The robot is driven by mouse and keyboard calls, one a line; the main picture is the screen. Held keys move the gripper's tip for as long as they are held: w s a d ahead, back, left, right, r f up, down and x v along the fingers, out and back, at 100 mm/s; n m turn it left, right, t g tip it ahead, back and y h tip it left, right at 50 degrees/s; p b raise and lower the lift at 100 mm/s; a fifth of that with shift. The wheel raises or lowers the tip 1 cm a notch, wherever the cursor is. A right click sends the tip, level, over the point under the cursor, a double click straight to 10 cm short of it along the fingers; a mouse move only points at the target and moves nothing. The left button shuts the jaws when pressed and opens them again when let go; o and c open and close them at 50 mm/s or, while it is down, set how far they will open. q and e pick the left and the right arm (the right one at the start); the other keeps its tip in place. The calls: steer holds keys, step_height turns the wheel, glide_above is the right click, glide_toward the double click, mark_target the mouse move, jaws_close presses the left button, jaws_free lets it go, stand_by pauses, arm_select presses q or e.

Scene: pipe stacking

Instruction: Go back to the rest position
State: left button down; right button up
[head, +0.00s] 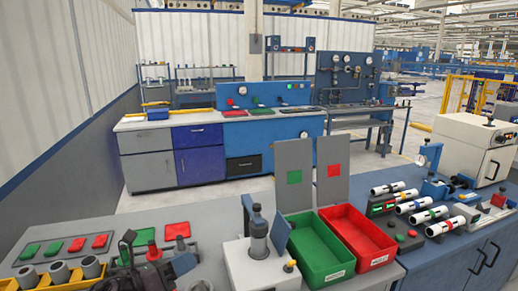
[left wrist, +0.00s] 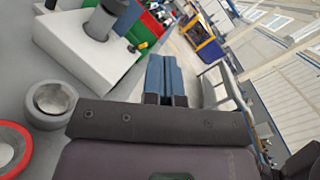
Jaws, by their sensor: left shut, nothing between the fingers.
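My left gripper (head: 183,260) is at the lower left in the head view, above the grey worktop. Its two blue fingers, clear in the left wrist view (left wrist: 165,78), are together with nothing between them. A white block with a grey upright cylinder (head: 258,238) stands to the right of the gripper; the white block (left wrist: 75,42) also shows left of the fingers in the wrist view. Several grey pipes (head: 60,272) stand in a yellow holder to the left. A grey ring-shaped pipe end (left wrist: 50,103) is near the wrist. My right gripper is not seen.
A green bin (head: 318,256) and a red bin (head: 362,240) stand right of the white block, with grey panels (head: 294,175) behind. Several white cylinders (head: 420,215) lie on the blue cabinet at right. Red and green pads lie at left. Floor shows beyond the worktop.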

arm_select(q)
steer(key=s+a+f+n+t+y, duration=0.2)
steer(key=a+f+n+y, duration=0.25)
steer(key=n, duration=1.05)
steer(key=s+a+f+n+t+y, duration=0.25)
steer(key=f+n+y, duration=0.35)
steer(key=n, duration=0.9)
steer(key=s+a+f+n+g+y, duration=0.2)
steer(key=s+f+n, duration=0.2)
steer(key=s+f, duration=0.3)
steer(key=s+a+f+n+g+y, duration=0.2)
steer(key=s+f, duration=0.6)
steer(key=s, duration=0.4)
steer(key=n+g, duration=0.1)
steer(key=n, duration=0.1)
steer(key=shift+s+a+n, duration=0.2)
steer(key=shift+s+n, duration=0.1)
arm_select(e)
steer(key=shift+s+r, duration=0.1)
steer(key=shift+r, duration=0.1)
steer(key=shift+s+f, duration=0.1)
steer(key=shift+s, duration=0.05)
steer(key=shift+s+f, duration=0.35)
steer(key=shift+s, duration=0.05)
